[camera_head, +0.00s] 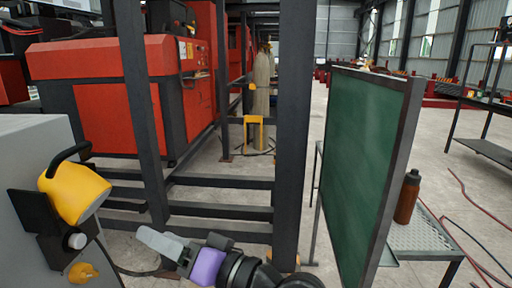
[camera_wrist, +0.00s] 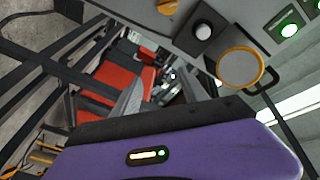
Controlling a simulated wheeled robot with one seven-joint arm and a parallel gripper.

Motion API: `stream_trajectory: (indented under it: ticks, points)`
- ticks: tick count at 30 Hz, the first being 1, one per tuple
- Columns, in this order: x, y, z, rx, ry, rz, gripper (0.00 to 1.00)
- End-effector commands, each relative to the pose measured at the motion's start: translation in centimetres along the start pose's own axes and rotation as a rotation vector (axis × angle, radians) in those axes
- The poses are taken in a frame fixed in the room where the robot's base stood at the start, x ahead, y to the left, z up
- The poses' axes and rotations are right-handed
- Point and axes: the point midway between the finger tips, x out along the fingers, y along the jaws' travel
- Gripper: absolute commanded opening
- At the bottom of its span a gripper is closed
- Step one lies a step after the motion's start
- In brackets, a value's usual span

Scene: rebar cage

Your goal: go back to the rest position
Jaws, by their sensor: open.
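My gripper (camera_head: 163,243) is low in the head view, left of centre, with pale grey fingers and a purple wrist body. It points left toward a grey cabinet and touches nothing that I can see. In the wrist view my gripper (camera_wrist: 162,92) shows its two fingers apart with nothing between them. The purple housing fills the lower part of that view. The grey cabinet (camera_head: 30,150) carries a yellow lamp-like part (camera_head: 76,192) and a white knob (camera_head: 77,241). Much of my arm is out of view.
Dark steel posts (camera_head: 293,130) and low rails (camera_head: 220,209) stand just beyond my arm. A green board (camera_head: 362,160) stands to the right, beside a metal bench (camera_head: 425,238) with a brown bottle (camera_head: 407,197). Red machines (camera_head: 110,100) are behind. Cables cross the floor at right.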

Motion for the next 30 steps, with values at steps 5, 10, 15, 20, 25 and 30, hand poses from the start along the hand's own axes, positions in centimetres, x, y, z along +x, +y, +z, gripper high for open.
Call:
stream_trajectory:
  ticks: [5, 10, 15, 20, 25, 30]
  points:
    - [-4.0, 3.9, -1.0, -0.071, 0.192, 0.144, 0.51]
    - [-9.7, 7.3, -0.6, -0.154, 0.344, 0.303, 0.51]
    - [-17.0, 9.3, 1.0, -0.258, 0.463, 0.476, 0.51]
    - [-23.8, 9.3, 3.0, -0.363, 0.528, 0.624, 0.51]
    - [-30.3, 7.7, 5.5, -0.477, 0.552, 0.765, 0.51]
    - [-35.8, 4.9, 8.0, -0.579, 0.533, 0.884, 0.51]
